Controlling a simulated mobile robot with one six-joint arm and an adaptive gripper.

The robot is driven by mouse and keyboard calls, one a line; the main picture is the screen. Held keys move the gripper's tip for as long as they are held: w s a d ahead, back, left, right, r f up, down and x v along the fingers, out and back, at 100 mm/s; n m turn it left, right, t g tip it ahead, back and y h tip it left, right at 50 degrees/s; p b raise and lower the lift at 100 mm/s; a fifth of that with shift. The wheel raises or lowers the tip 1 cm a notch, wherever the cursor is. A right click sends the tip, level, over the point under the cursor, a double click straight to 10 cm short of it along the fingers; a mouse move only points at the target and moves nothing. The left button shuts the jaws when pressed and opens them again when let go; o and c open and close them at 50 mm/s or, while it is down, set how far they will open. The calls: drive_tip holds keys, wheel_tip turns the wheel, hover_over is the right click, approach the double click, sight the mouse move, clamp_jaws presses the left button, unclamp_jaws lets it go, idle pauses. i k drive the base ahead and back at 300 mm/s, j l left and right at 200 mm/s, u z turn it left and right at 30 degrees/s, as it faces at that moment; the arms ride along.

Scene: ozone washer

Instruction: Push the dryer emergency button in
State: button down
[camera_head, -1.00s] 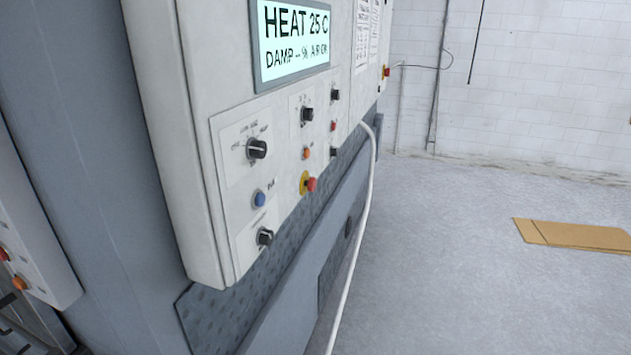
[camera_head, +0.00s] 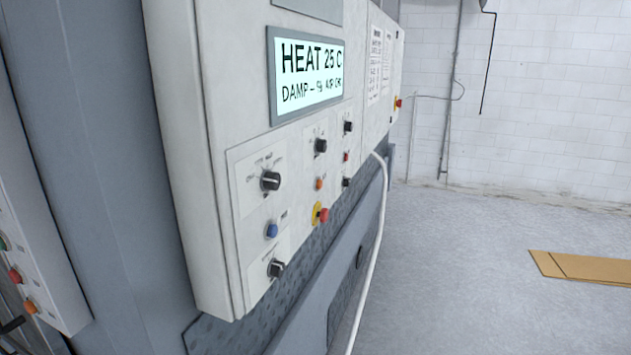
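The dryer's control panel (camera_head: 222,250) is a white box on a blue-grey machine, seen at a slant. On its lower right part is a red mushroom emergency button (camera_head: 324,215) with a yellow collar (camera_head: 316,212). It stands out from the panel face. A second red button with a yellow base (camera_head: 398,103) sits farther back, near the far end of the panel. The frames do not show which of the two the task means. My gripper is not in view.
Close to the nearer red button are a blue button (camera_head: 271,230), an orange button (camera_head: 319,184) and black knobs (camera_head: 270,181). A lit display (camera_head: 309,73) reads HEAT 25 C. A white cable (camera_head: 376,225) hangs in front. Flat cardboard (camera_head: 582,268) lies on open floor.

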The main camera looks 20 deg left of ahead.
sight(322, 215)
drive_tip(key=i+j+u, duration=0.45)
drive_tip(key=i+j, duration=0.4)
drive_tip(key=i, duration=0.15)
